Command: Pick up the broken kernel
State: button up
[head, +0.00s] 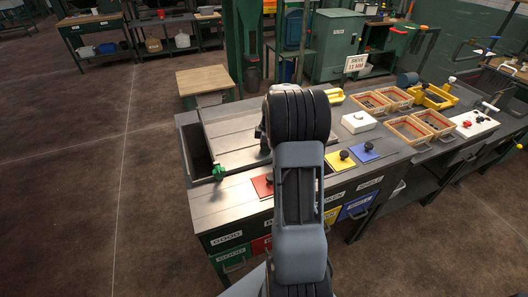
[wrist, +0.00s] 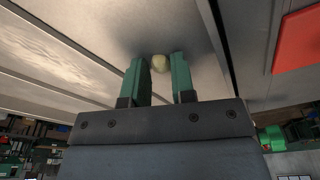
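A small pale, cream-coloured kernel (wrist: 159,63) lies on the grey metal tabletop. In the wrist view it shows at the tips of my gripper (wrist: 161,62), between the two green fingers. The fingers stand apart, with a narrow gap on each side of the kernel, and it is not clearly touched. Whether the kernel is broken is too small to tell. In the head view my arm hides the kernel and most of my gripper.
The grey sorting table (head: 225,208) has red (head: 262,186), yellow (head: 341,163) and blue (head: 366,153) lids with black knobs. A white box (head: 358,122) and wooden trays (head: 408,131) stand to the right. A green knob (head: 219,172) sits at the left.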

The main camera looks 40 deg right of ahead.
grip_shut()
jog(key=shift+r, duration=0.15)
dwell(0.5)
